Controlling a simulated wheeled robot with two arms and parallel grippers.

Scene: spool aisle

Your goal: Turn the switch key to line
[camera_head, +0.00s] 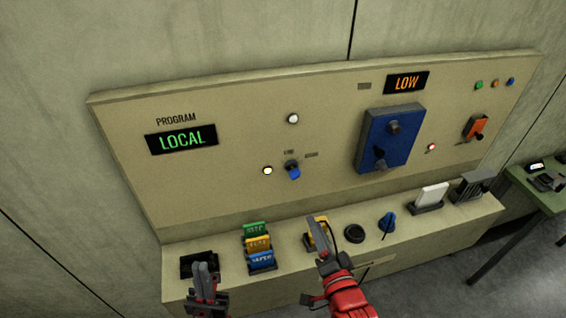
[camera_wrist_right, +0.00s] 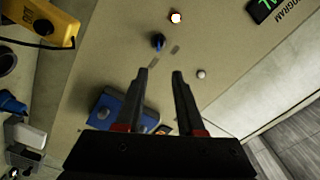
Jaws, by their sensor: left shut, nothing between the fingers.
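The switch key (camera_head: 293,171) is a small blue knob on the beige panel (camera_head: 230,190), below a white lamp and beside a lit yellowish lamp. Two small label plates sit above it and to its right; their text is too small to read. The key also shows in the right wrist view (camera_wrist_right: 158,41), ahead of the fingertips. My right gripper (camera_wrist_right: 160,73) is open and empty, pointing at the panel, apart from the key. My left gripper (camera_head: 206,268) is shut and empty, low at the left by the ledge. The PROGRAM display (camera_head: 181,139) reads LOCAL.
A blue box (camera_head: 390,138) with knobs is on the panel, under a display (camera_head: 406,83) reading LOW. The ledge holds coloured tags (camera_head: 258,242), a yellow device (camera_head: 317,232) with a black cable and a blue knob (camera_head: 387,222). A green table (camera_head: 540,187) stands at right.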

